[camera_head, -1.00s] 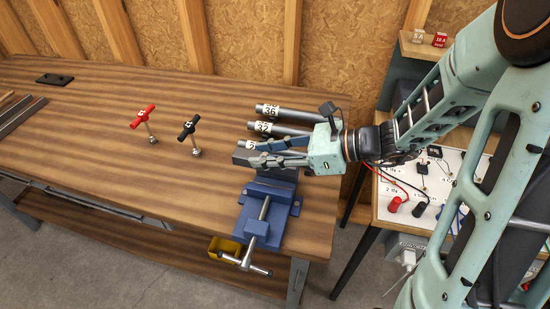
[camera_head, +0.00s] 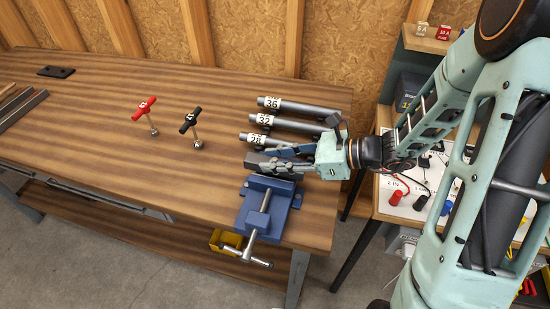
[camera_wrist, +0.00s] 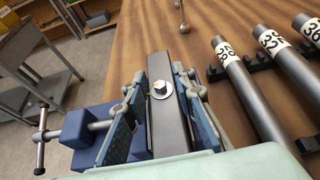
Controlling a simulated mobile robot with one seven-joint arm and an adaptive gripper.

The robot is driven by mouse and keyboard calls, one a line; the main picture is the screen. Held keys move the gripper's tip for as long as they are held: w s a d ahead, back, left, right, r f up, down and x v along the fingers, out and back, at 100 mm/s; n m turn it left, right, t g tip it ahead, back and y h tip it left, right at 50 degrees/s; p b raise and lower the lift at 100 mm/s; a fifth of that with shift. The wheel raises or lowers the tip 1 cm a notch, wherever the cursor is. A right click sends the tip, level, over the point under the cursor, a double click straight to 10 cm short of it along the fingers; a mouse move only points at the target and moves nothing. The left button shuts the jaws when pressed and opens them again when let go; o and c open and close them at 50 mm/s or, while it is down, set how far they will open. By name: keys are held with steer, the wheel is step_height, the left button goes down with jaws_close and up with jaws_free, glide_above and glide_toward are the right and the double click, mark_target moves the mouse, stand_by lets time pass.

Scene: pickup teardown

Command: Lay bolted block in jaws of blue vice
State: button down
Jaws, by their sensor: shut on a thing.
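My gripper (camera_head: 284,160) is shut on the bolted block, a dark grey bar (camera_wrist: 162,42) with a shiny hex bolt (camera_wrist: 161,89) on its upper face. In the head view the block (camera_head: 256,157) shows at the fingertips, at the back end of the blue vice (camera_head: 249,212). The vice stands at the bench's front right edge with its handle over the edge. In the wrist view the vice (camera_wrist: 72,128) is left of the block and partly behind the left finger. I cannot tell whether the block touches the vice; the jaw gap is largely hidden.
Numbered pipes (camera_head: 291,107) lie in racks just behind my gripper. A red T-handle tool (camera_head: 144,108) and a black one (camera_head: 190,120) stand left of the vice. A yellow bin (camera_head: 226,241) is below.

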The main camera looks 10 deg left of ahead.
steer(key=shift+f+b, duration=0.3)
steer(key=shift+f, duration=0.2)
steer(key=c, duration=1.6)
jaws_free()
steer(key=shift+r+p, duration=0.35)
steer(key=shift+r, duration=0.15)
steer(key=v, duration=1.2)
